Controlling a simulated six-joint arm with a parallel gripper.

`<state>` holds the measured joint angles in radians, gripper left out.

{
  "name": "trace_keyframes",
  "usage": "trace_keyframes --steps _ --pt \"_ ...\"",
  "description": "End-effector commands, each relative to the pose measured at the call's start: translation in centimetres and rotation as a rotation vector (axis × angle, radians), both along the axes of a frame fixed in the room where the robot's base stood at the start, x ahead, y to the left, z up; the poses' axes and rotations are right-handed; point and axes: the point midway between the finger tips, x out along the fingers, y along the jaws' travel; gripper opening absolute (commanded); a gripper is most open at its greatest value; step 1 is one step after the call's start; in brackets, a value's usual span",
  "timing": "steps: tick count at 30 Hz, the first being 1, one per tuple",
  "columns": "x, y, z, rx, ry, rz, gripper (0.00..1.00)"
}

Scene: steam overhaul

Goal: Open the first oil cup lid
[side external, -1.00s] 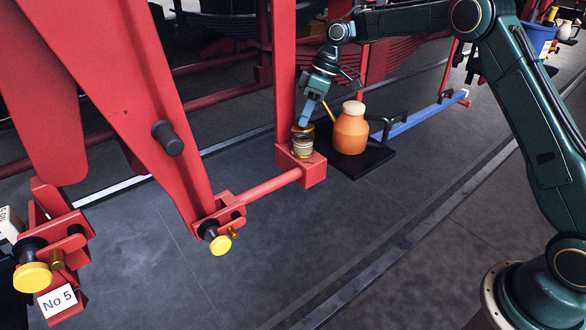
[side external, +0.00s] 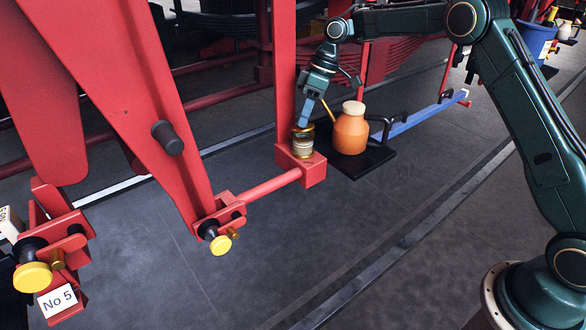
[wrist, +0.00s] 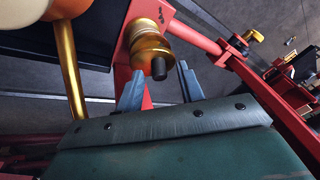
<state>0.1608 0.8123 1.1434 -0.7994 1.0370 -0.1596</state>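The oil cup (side external: 302,146) stands upright on a red block at the foot of a red post, with pale and brass bands. Its brass lid (wrist: 150,47) shows in the wrist view with a dark knob (wrist: 158,69) pointing towards my gripper. My gripper (side external: 303,124) reaches down over the top of the cup, and its tips partly hide the lid in the side view. In the wrist view the two fingers of my gripper (wrist: 158,76) are apart, one on each side of the knob, with visible gaps. The lid appears seated on the cup.
An orange oil can (side external: 351,132) with a cream top and brass spout stands close to the right of my gripper on a black tray (side external: 372,163). The red post (side external: 285,65) rises just left. A red rod (side external: 268,187) runs front-left from the block. Floor in front is clear.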

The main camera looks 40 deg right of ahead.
Motion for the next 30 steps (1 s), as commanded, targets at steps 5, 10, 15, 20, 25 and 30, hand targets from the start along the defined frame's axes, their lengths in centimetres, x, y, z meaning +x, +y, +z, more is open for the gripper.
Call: trace_keyframes --steps 5,10,15,20,25,30 --pt "0.0 -0.3 0.8 0.0 -0.002 0.0 0.38" --pt "-0.1 -1.0 2.4 -0.002 -0.003 0.0 0.38" --pt "-0.2 -1.4 3.7 0.001 -0.003 0.0 0.38" --pt "-0.2 -1.8 4.8 0.001 -0.002 0.001 0.38" --pt "-0.1 -1.9 5.5 0.008 -0.004 0.0 0.38" --pt "-0.2 -2.1 6.1 0.009 -0.003 0.001 0.38"
